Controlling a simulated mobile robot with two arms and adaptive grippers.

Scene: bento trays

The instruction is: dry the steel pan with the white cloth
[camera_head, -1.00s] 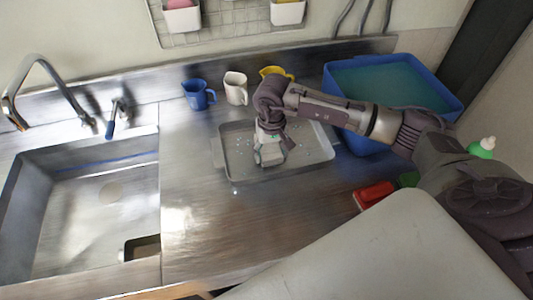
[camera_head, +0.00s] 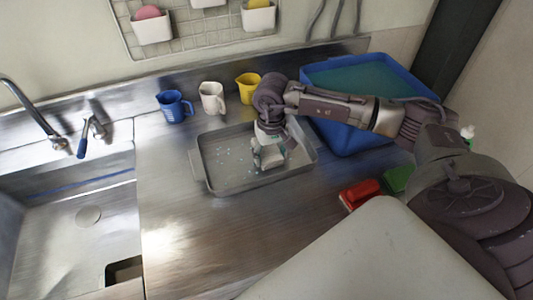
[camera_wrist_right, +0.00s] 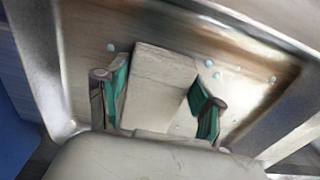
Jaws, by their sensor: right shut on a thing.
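The steel pan (camera_head: 217,186) is a shallow rectangular tray lying on the counter, with several pale water drops on its floor. My right gripper (camera_head: 268,154) is over the right part of the pan, pointing down. It is shut on the white cloth (camera_head: 270,158), a folded pale block. In the right wrist view the cloth (camera_wrist_right: 160,82) sits between the two green-padded fingers of the gripper (camera_wrist_right: 158,105), low over the pan floor, and drops show around it. Whether the cloth touches the floor is hard to tell. My left gripper is not in view.
A blue tub of water (camera_head: 350,139) stands right of the pan. Blue (camera_head: 172,107), white (camera_head: 212,98) and yellow (camera_head: 247,88) jugs stand behind it. Red (camera_head: 360,193) and green (camera_head: 397,179) items lie at the right. A sink (camera_head: 70,245) is at the left; the counter in front is clear.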

